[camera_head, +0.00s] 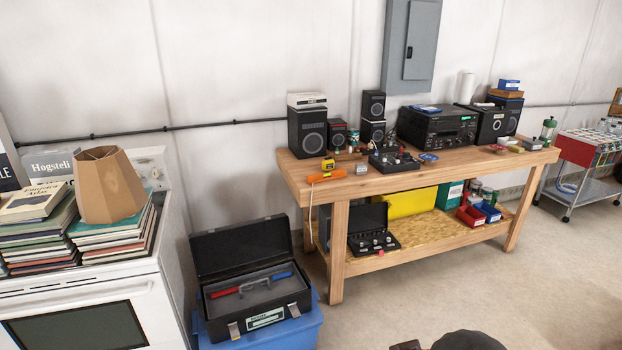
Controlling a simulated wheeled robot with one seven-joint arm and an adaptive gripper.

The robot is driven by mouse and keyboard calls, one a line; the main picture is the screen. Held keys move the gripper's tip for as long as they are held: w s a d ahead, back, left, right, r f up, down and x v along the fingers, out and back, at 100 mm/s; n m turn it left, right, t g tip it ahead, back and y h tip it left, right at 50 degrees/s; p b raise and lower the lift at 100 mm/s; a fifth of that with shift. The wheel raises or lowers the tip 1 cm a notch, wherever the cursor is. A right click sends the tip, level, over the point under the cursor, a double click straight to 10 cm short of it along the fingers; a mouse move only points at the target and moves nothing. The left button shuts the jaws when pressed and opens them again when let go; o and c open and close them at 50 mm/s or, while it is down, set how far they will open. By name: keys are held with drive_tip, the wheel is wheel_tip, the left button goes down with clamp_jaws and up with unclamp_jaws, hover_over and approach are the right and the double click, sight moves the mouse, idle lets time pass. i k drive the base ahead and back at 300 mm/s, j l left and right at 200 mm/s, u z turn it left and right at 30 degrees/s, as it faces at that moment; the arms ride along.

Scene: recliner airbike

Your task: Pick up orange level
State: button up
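The orange level (327,177) lies flat on the wooden workbench (440,168), near the left end of its top. It is a short orange bar close to the front left corner. A yellow tape measure (328,164) sits just behind it, and a small grey block (361,170) lies to its right. My gripper's fingers do not show. A dark rounded shape at the bottom edge looks like part of my arm, so I cannot see what the gripper holds.
Speakers (307,132) and a black receiver (437,126) stand along the bench's back. An open black toolbox (255,318) sits on a blue bin (305,330) left of the bench. A white stove (95,300) with books stands far left. Floor in front of the bench is clear.

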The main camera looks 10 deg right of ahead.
sight(341, 173)
drive_tip(key=i+j+z, duration=0.1)
drive_tip(key=i+z, duration=0.2)
drive_tip(key=i, duration=0.2)
drive_tip(key=u, duration=0.55)
drive_tip(key=i+l+u, duration=0.55)
drive_tip(key=l+u, duration=0.25)
drive_tip(key=i+l+u, duration=0.2)
drive_tip(key=l+u, duration=0.15)
drive_tip(key=i+l, duration=0.15)
drive_tip(key=l, duration=0.25)
drive_tip(key=i+l, duration=0.1)
drive_tip(key=l, duration=0.3)
drive_tip(key=i+l+u, duration=0.1)
drive_tip(key=l, duration=0.3)
drive_tip(key=i+l, duration=0.15)
drive_tip(key=l, duration=0.3)
